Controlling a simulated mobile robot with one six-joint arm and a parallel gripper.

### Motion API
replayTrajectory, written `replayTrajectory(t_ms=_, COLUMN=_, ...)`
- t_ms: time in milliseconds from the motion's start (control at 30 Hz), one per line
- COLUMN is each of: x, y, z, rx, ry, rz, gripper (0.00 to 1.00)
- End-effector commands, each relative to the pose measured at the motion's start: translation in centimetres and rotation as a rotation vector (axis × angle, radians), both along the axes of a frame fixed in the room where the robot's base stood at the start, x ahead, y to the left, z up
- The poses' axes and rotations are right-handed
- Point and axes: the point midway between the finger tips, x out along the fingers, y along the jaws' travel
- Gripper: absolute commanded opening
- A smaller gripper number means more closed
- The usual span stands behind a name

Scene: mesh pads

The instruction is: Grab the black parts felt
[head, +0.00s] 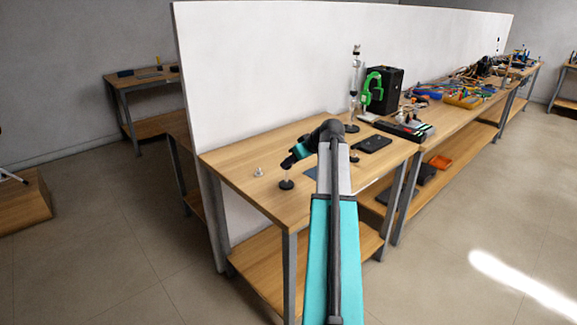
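A flat black rectangular piece (373,144) lies on the near wooden table (235,160), right of my arm. A smaller dark grey-blue flat piece (310,174) lies on the same table, partly hidden behind my arm. I cannot tell for certain which of the two is the parts felt. My gripper (287,163) is a small dark shape at the end of my arm, above the table's left half. It is apart from the black piece and left of it. Its fingers are too small to tell open or shut, and I see nothing clearly held.
A green clamp-like thing (372,88) and a black box (384,90) stand at the back. A white partition (260,70) runs behind the table.

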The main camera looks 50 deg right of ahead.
Motion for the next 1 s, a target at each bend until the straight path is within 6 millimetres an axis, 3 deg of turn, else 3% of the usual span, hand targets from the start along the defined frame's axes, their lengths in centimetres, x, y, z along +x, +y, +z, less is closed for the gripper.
replayTrajectory(t_ms=33, x=0.0, y=0.0, z=0.0, rx=0.0, ry=0.0, rz=0.0, gripper=0.22)
replayTrajectory(t_ms=133, x=0.0, y=0.0, z=0.0, rx=0.0, ry=0.0, rz=0.0, gripper=0.06)
replayTrajectory(t_ms=667, x=0.0, y=-0.1, z=0.7, rx=-0.001, ry=-0.001, rz=-0.001, gripper=0.06)
replayTrajectory(t_ms=1000, x=0.1, y=-0.2, z=4.3, rx=-0.002, ry=-0.002, rz=-0.001, gripper=0.06)
